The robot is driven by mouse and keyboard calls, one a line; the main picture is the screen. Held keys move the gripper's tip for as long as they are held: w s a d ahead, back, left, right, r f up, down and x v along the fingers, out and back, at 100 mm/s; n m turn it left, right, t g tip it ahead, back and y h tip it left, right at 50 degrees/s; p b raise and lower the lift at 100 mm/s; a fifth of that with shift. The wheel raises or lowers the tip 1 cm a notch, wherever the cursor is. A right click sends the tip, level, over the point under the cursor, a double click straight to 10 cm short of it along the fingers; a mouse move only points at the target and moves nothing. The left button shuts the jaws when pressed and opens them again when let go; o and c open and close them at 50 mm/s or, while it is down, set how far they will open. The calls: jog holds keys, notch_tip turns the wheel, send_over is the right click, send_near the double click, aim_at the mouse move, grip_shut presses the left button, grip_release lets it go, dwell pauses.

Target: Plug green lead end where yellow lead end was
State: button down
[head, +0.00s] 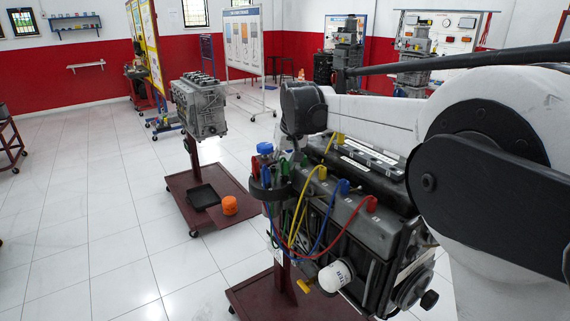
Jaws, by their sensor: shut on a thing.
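My gripper (300,146) points down from the end of my arm, over the near-left end of the dark engine (365,220). Its fingers are small and dark here, and they appear shut on the green lead end (304,159), which is mostly hidden. The yellow lead end (321,173) stands on the engine's top edge, just right of and below my gripper. Its yellow lead loops down to the left. The blue lead end (342,187) and the red lead end (371,203) stand further right along the same edge. I cannot tell which socket, if any, is empty.
A dark round holder (268,187) with coloured handles stands close left of my gripper. A white filter (335,276) sticks out below the leads.

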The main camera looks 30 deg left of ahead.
jog(key=shift+f, duration=0.2)
dwell(0.4)
jog(key=c, duration=1.5)
grip_release()
jog(key=shift+r, duration=0.1)
